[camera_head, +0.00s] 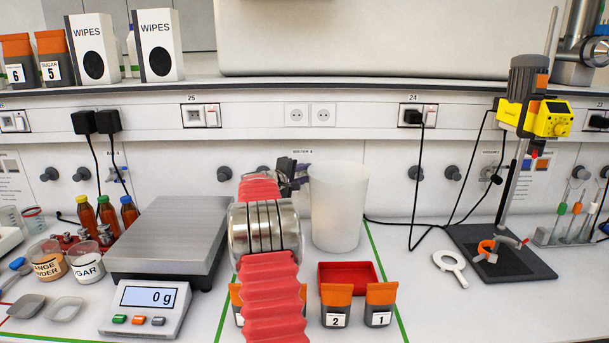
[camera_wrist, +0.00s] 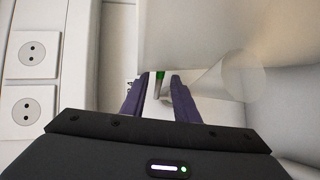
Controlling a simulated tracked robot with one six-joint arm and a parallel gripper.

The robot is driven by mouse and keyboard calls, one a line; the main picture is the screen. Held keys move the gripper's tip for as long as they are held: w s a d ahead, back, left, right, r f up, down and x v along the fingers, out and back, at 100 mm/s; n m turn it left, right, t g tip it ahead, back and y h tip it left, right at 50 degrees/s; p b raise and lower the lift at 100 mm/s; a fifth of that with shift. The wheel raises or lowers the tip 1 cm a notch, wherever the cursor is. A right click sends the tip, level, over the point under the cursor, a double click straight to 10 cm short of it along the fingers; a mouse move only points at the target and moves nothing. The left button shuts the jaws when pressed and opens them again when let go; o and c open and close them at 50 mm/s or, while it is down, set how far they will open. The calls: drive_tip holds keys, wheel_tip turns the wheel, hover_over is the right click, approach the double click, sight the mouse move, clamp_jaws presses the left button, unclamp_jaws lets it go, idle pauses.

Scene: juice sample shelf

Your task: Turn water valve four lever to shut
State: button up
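In the wrist view, a small valve lever (camera_wrist: 159,76) with a green part shows between the two dark purple fingers of my gripper (camera_wrist: 157,84). The fingers stand apart, and I cannot tell whether either touches it. In the head view my gripper (camera_head: 290,177) is at the back wall panel, just left of the white beaker. A small label (camera_head: 301,151), too blurred to read surely, sits on the panel above it. My arm and gripper hide the valve in the head view, and the lever's angle is unclear.
Dark round wall knobs (camera_head: 223,174) are to the left. The scale (camera_head: 170,238) is left of my arm; a red tray (camera_head: 347,277) and numbered pouches (camera_head: 381,303) are in front.

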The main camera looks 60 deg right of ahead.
clamp_jaws()
drive_tip(key=shift+f, duration=0.15)
idle(1.1)
